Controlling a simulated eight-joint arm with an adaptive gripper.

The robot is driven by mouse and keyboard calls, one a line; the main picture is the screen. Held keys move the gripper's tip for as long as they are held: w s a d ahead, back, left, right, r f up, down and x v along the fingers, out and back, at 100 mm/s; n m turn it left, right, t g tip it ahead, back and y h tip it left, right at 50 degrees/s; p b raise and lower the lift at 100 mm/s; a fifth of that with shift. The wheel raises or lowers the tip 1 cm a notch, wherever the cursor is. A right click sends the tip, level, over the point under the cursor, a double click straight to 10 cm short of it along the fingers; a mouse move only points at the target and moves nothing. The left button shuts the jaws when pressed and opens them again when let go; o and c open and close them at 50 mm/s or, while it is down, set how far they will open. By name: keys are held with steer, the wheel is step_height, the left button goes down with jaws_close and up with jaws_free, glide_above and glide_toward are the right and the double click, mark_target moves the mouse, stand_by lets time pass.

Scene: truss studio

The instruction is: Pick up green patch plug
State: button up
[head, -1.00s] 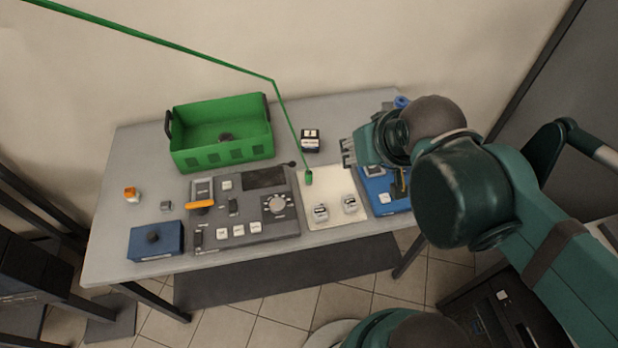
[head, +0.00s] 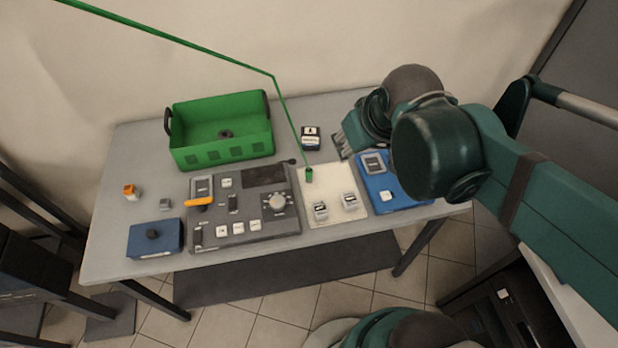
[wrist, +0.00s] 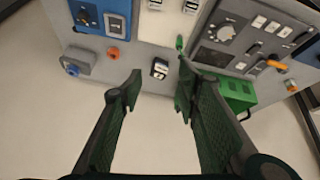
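The green patch plug (head: 309,175) is a small green piece at the end of a thin green cable (head: 284,103). It stands on the cream panel (head: 329,210) near its upper left edge. In the wrist view the plug (wrist: 179,42) shows near the tip of the right finger, apart from it. My gripper (wrist: 158,84) is open and empty, its two fingers wide apart. In the head view my gripper (head: 346,142) is right of and behind the plug, partly hidden by my arm.
A green bin (head: 222,155) stands at the back left. A black-and-white block (head: 310,138) lies behind the plug. A grey control panel (head: 262,226) is left of the cream panel, a blue panel (head: 403,203) right. Two white-grey switches (head: 350,200) sit on the cream panel.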

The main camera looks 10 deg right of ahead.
steer(key=w+a+f+n+g+b, duration=0.2)
steer(key=w+a+f+n+g, duration=0.1)
steer(key=w+f+n, duration=0.5)
steer(key=n+g+b, duration=0.2)
steer(key=n+g, duration=0.1)
steer(key=n, duration=0.3)
glide_above(309, 170)
steer(key=f, duration=1.3)
steer(key=shift+s+d, duration=0.1)
steer(key=shift+d, duration=0.3)
steer(key=shift+w+a+f, duration=0.15)
steer(key=shift+w+f, duration=0.05)
steer(key=shift+f, duration=0.4)
steer(key=shift+f, duration=0.1)
steer(key=shift+f, duration=1.2)
steer(key=shift+f, duration=0.15)
steer(key=shift+s+a+f+b, duration=0.1)
steer(key=shift+f+b, duration=0.2)
steer(key=shift+f, duration=0.95)
steer(key=shift+s+a+f+b, duration=0.1)
steer(key=shift+f+b, duration=0.15)
steer(key=shift+f, duration=0.95)
steer(key=shift+c, duration=0.5)
steer(key=c, duration=0.9)
